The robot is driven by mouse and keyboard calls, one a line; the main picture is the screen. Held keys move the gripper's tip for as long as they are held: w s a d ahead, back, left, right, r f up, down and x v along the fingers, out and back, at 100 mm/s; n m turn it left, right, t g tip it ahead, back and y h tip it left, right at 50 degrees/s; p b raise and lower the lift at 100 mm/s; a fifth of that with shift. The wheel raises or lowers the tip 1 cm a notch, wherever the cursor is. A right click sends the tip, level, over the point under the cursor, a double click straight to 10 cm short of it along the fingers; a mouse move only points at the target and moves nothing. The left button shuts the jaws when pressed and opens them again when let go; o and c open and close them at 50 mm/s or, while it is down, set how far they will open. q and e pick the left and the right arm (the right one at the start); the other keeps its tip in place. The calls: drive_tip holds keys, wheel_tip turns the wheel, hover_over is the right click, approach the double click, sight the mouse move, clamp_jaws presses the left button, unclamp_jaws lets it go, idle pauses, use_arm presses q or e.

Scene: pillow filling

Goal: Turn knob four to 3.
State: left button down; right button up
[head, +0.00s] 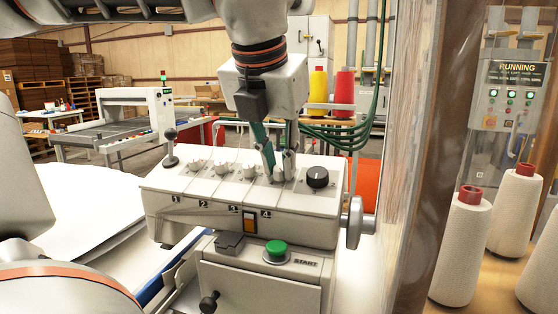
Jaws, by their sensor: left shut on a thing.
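A white machine box (210,222) has a row of small light knobs on its sloped top, with number labels 1 to 4 on its front. Knob four (278,176) is at the right end of that row, above the label 4 (265,213). My left gripper (278,168) comes down from above and is shut on knob four, its fingers on either side. The fingers hide most of the knob, so its pointer and setting cannot be read. My right gripper is not in view.
A larger black knob (317,178) stands close to the right of my gripper. Knob three (248,172) is close to the left. A black-balled lever (170,146) rises at the left end. A green start button (276,249) sits lower in front.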

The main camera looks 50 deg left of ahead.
use_arm(q)
drive_tip(key=shift+m, duration=0.8)
drive_tip(key=c, duration=1.9)
unclamp_jaws()
drive_tip(key=v, duration=1.2)
drive_tip(key=shift+s+a, duration=0.1)
